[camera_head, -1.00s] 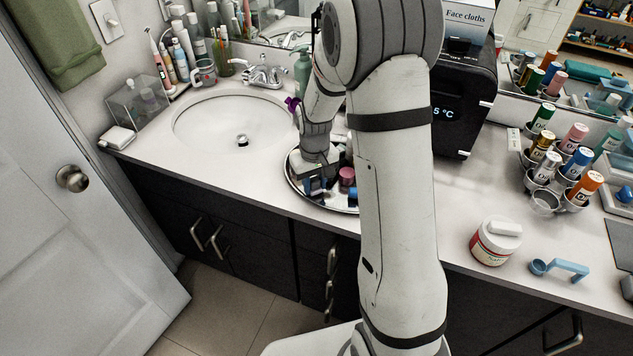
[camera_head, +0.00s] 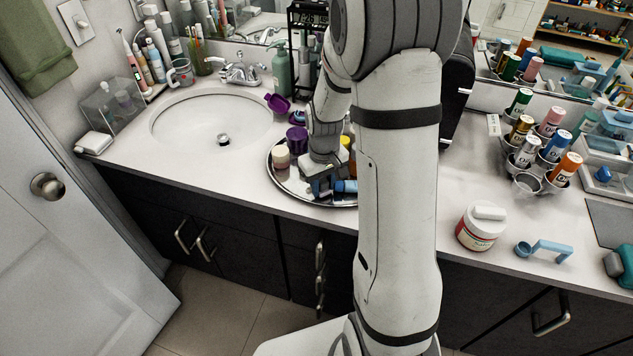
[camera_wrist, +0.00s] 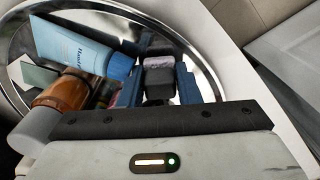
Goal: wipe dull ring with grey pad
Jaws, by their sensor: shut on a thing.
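A round silver tray (camera_head: 287,184) stands on the counter right of the sink; its shiny rim also shows in the wrist view (camera_wrist: 203,52). My gripper (camera_head: 322,190) points down over the tray. In the wrist view its blue fingers (camera_wrist: 158,88) are closed on a small dark grey block with a paler, pinkish-grey end, which I take as the grey pad (camera_wrist: 159,84). The pad is low over the tray; whether it touches the surface I cannot tell. I cannot make out a dull ring; my gripper and the items hide much of the tray.
On the tray are a blue tube (camera_wrist: 75,45), a brown jar (camera_wrist: 62,92), a cream-lidded jar (camera_head: 281,157) and a purple item (camera_head: 297,139). The sink (camera_head: 205,122) is left. My arm hides the counter between.

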